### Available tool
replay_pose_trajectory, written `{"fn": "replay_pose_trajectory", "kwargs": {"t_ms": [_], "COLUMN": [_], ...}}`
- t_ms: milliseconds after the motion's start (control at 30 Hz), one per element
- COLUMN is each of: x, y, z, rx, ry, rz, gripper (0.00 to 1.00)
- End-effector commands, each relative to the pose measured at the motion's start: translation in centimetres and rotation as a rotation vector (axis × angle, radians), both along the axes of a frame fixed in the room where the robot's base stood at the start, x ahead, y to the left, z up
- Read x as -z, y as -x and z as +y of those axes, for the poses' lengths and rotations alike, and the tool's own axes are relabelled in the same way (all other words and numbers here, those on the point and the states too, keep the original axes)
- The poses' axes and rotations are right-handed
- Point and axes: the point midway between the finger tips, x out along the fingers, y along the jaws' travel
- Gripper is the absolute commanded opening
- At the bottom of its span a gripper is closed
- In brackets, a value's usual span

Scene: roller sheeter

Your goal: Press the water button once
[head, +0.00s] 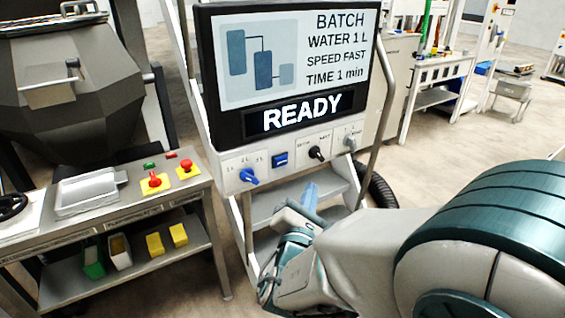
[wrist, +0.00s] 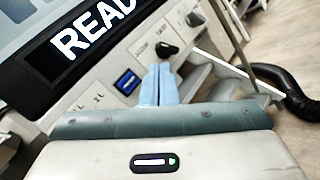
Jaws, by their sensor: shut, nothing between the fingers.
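A blue square button (head: 280,159) sits on the white control panel (head: 232,175) below the screen (head: 300,62). The screen reads BATCH, WATER 1 L, SPEED FAST, TIME 1 min and READY. In the wrist view the blue button (wrist: 128,82) shows just left of my fingertips. My gripper (head: 311,188) is below and right of the button in the head view, apart from it. Its pale blue fingers are together and empty in the wrist view (wrist: 160,70). The button's label is too small to read.
A blue knob (head: 248,176) is left of the button; a black knob (head: 316,153) and a grey knob (head: 349,142) are right of it. Steps (head: 275,205) stand below the panel. A metal cart (head: 130,213) with red emergency buttons stands at left.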

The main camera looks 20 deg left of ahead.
Motion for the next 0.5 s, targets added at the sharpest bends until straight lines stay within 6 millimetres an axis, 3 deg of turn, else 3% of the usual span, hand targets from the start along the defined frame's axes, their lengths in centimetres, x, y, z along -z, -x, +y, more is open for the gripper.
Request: {"fn": "replay_pose_trajectory", "kwargs": {"t_ms": [167,500], "x": [0.0,-0.1], "y": [-0.7,-3.7], "z": [0.7,4.3], "rx": [0.001,0.002], "ry": [0.001,0.001], "rz": [0.001,0.000], "gripper": [0.00,0.00]}}
